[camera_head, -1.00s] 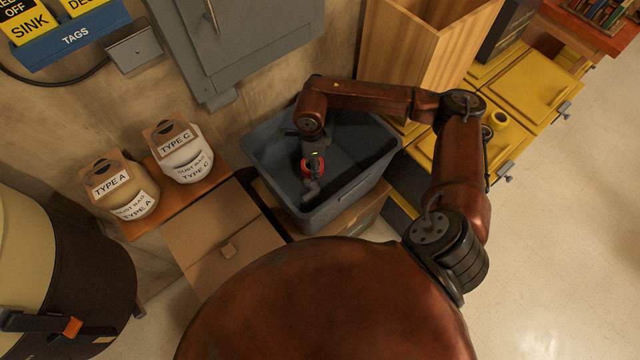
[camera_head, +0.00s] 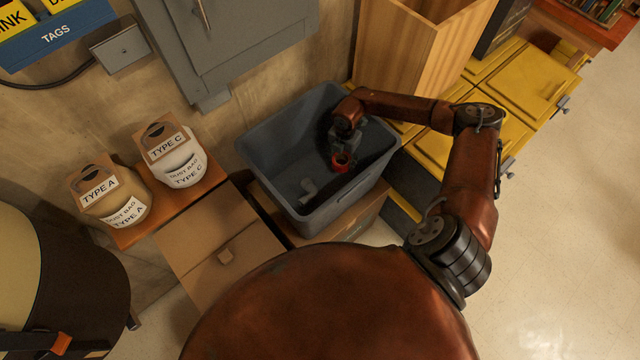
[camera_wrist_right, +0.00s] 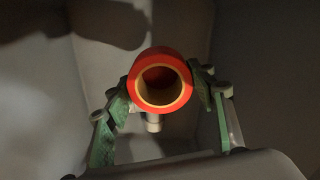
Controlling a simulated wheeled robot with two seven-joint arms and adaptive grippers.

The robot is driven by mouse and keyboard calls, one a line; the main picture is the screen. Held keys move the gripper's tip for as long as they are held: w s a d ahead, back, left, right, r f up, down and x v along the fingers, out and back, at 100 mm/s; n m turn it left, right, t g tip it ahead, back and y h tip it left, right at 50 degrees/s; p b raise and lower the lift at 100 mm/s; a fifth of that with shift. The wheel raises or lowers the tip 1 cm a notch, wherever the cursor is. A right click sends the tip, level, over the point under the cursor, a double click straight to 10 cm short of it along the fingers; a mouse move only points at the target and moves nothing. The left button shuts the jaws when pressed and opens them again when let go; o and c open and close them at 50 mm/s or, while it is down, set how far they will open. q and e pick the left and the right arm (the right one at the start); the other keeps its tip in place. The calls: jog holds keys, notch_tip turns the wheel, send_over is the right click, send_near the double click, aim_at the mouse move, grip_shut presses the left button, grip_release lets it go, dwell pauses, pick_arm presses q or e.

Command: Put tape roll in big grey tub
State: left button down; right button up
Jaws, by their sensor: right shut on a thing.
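The red tape roll (camera_head: 342,162) is in my right gripper (camera_head: 345,152), inside the outline of the big grey tub (camera_head: 262,163) in the head view. In the right wrist view the red roll (camera_wrist_right: 160,80), with its pale core, sits between the two green fingers of the right gripper (camera_wrist_right: 160,88), which is shut on it. The tub's grey walls surround it there. How high the roll is above the tub floor is hard to tell. My left gripper is not in view.
A grey pipe fitting (camera_head: 308,190) lies in the tub. The tub stands on a cardboard box (camera_head: 355,215). Dust bags (camera_head: 175,155) stand at left, a tall wooden bin (camera_head: 415,45) behind, and yellow cabinets (camera_head: 520,85) at right. A grey wall cabinet (camera_head: 235,40) hangs above.

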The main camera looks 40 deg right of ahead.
notch_tip(320, 180, down, 10)
jog(key=shift+f+b, duration=0.1)
jog(key=shift+b, duration=1.1)
jog(key=shift+f, duration=0.55)
jog(key=o, duration=1.2)
notch_tip(320, 180, up, 13)
jog(key=p, duration=0.3)
jog(key=shift+r, duration=0.15)
